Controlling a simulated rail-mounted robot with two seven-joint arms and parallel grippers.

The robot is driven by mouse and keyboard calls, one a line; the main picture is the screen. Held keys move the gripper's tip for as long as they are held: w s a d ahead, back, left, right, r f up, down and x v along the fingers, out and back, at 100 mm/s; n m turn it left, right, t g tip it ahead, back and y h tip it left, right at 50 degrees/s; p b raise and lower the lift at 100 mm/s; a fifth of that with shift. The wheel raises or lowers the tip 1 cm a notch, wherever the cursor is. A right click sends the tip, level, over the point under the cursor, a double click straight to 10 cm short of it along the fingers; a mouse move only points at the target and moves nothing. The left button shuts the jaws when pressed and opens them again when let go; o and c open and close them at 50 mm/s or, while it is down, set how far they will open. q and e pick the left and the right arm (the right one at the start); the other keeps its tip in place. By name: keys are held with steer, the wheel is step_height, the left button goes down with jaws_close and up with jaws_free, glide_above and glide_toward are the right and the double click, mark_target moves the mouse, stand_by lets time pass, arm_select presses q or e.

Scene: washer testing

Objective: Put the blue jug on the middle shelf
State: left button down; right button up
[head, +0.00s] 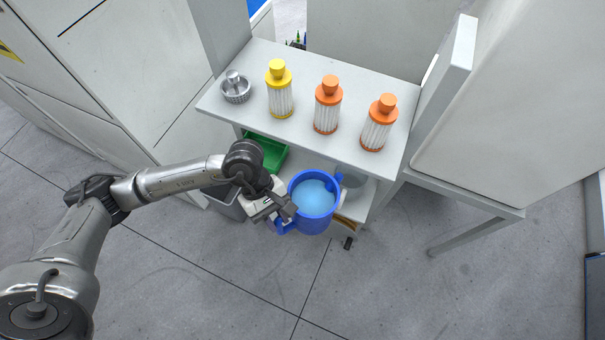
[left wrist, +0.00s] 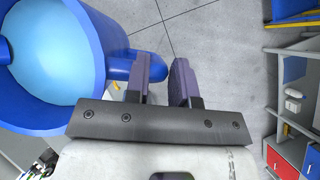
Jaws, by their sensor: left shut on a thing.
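The blue jug (head: 299,222) is upright, with a light blue inside, in front of the shelf unit. My left gripper (head: 284,214) is at the jug's near left side, shut on its handle. In the left wrist view the jug (left wrist: 112,35) fills the upper left, and its handle reaches between the fingers of the gripper (left wrist: 161,80). The shelf unit's top board (head: 240,56) hides most of the levels below it. A lower level with a green bin (head: 276,152) shows under its front edge. My right gripper is in neither view.
The top board holds a grey ribbed bowl-like part (head: 236,93), a yellow-capped filter (head: 280,98) and two orange-capped filters (head: 326,110) (head: 375,132). A grey rounded thing (head: 352,179) is behind the jug. A white table (head: 470,195) stands at right. The front floor is clear.

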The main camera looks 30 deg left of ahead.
arm_select(q)
steer(key=s+a+f+n+t+b, duration=0.1)
steer(key=s+f+n+t+b, duration=0.1)
steer(key=f+n, duration=0.3)
steer(key=s+a+f+n+t+b, duration=0.1)
steer(key=s+f+n+t+b, duration=0.1)
steer(key=f+n+t+b, duration=0.1)
steer(key=shift+a+f+n+t+b, duration=0.35)
steer(key=shift+f+n+b, duration=0.35)
steer(key=shift+f+n, duration=0.5)
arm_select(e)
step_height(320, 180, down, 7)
arm_select(q)
steer(key=w+a+f+p, duration=0.1)
steer(key=w+p, duration=0.3)
steer(key=w, duration=1.4)
steer(key=shift+f+p, duration=0.2)
steer(key=shift+p, duration=0.2)
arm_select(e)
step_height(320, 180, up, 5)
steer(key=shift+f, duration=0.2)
arm_select(q)
steer(key=shift+s, duration=0.1)
steer(key=c, duration=1.4)
jaws_free()
steer(key=shift+s+f, duration=0.1)
steer(key=shift+f, duration=0.1)
steer(key=o, duration=0.4)
